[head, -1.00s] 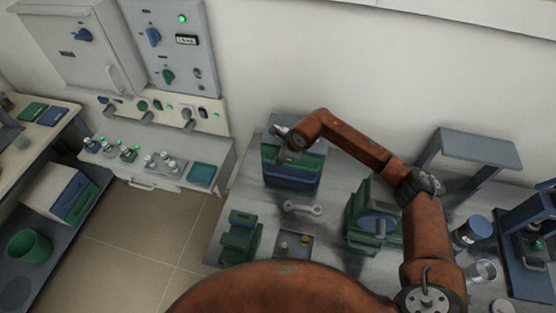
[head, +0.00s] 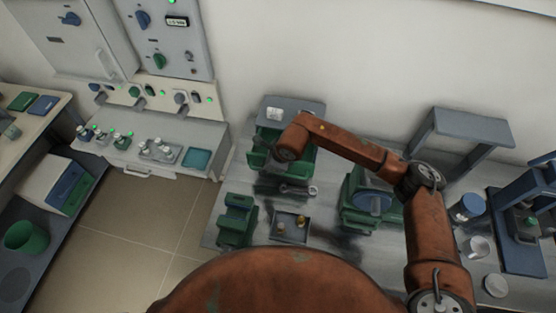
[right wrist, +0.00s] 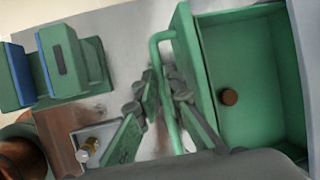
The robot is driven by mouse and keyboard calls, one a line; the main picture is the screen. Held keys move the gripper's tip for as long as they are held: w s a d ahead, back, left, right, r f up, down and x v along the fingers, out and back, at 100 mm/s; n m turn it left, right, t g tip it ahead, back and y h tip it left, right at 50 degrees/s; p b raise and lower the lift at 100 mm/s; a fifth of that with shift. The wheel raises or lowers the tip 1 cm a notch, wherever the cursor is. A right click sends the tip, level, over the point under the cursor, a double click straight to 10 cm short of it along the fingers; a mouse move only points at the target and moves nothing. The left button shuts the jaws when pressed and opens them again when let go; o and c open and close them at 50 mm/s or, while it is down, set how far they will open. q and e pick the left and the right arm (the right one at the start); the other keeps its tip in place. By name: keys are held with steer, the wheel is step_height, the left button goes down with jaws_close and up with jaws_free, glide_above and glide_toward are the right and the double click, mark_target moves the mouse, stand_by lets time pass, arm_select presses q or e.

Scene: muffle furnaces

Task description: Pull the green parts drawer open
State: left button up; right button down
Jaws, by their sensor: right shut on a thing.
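The green parts drawer (right wrist: 255,60) stands open in the right wrist view, with its inside showing and a small brown round piece (right wrist: 229,97) in it. Its green bar handle (right wrist: 172,125) runs between the fingers of my right gripper (right wrist: 164,84), which is shut on it. In the head view the drawer (head: 303,162) sticks out from the grey-topped cabinet (head: 296,106) at the back of the bench. My right wrist hides part of the drawer and most of the gripper there. My left gripper is not in view.
A green block stand (head: 236,218), a small tray (head: 291,228) with brass pieces and a wrench (head: 297,190) lie in front of the cabinet. A green-and-blue machine (head: 370,200) stands to the right. The wall is close behind.

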steer(key=c, duration=2.3)
jaws_free()
steer(key=shift+d+r, duration=0.1)
steer(key=shift+r, duration=0.15)
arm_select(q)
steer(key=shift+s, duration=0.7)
arm_select(e)
steer(key=v, duration=1.1)
steer(key=shift+s+d+r, duration=0.1)
steer(key=shift+r, duration=0.1)
